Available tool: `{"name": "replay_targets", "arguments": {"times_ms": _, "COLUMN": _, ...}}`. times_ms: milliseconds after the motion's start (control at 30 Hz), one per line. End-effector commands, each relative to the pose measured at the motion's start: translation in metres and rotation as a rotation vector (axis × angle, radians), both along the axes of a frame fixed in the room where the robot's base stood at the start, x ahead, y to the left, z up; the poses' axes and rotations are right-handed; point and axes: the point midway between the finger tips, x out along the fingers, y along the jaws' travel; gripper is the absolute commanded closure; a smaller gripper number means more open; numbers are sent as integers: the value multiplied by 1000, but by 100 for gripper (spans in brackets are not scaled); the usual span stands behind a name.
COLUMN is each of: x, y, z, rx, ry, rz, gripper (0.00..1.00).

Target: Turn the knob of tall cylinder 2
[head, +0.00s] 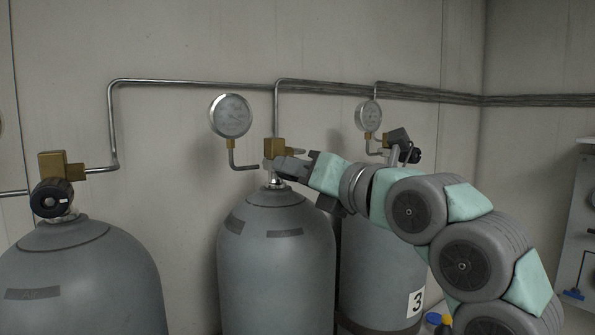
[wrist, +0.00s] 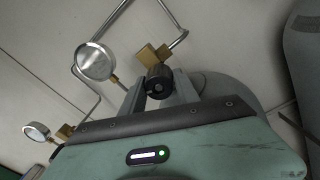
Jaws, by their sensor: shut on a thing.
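The middle tall grey cylinder (head: 276,262), standing between the left cylinder and the one marked 3, carries a brass valve (head: 275,147) on its neck. My gripper (head: 272,167) reaches in from the right at this valve, just above the cylinder's shoulder. In the wrist view the valve's black round knob (wrist: 158,84) sits between my two fingers, and the brass block shows beyond it. My gripper is shut on the knob. In the head view my fingers hide the knob.
A round gauge (head: 231,116) on a bent pipe stands left of the valve. The left cylinder (head: 80,280) has its own black knob (head: 52,198). Cylinder 3 (head: 375,270) stands behind my arm, with a smaller gauge (head: 369,116) above. Pipes run along the wall.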

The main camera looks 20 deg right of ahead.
Motion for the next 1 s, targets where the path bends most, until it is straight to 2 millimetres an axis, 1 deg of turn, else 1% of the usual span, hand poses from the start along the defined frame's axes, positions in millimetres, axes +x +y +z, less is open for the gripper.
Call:
{"name": "replay_targets", "arguments": {"times_ms": 300, "x": 1, "y": 0, "z": -1, "rx": 0, "ry": 2, "rz": 0, "gripper": 100}}
{"name": "replay_targets", "arguments": {"times_ms": 333, "x": 1, "y": 0, "z": -1, "rx": 0, "ry": 2, "rz": 0, "gripper": 61}}
{"name": "replay_targets", "arguments": {"times_ms": 567, "x": 0, "y": 0, "z": -1, "rx": 1, "ry": 2, "rz": 0, "gripper": 43}}
{"name": "replay_targets", "arguments": {"times_ms": 600, "x": 0, "y": 0, "z": -1, "rx": 1, "ry": 2, "rz": 0, "gripper": 41}}
{"name": "replay_targets", "arguments": {"times_ms": 867, "x": -2, "y": -1, "z": 0, "rx": 0, "ry": 0, "rz": -1, "gripper": 41}}
{"name": "replay_targets", "arguments": {"times_ms": 967, "x": -10, "y": -4, "z": 0, "rx": -1, "ry": -1, "rz": -3, "gripper": 41}}
{"name": "replay_targets", "arguments": {"times_ms": 1000, "x": -16, "y": -5, "z": 0, "rx": -2, "ry": -2, "rz": -3, "gripper": 41}}
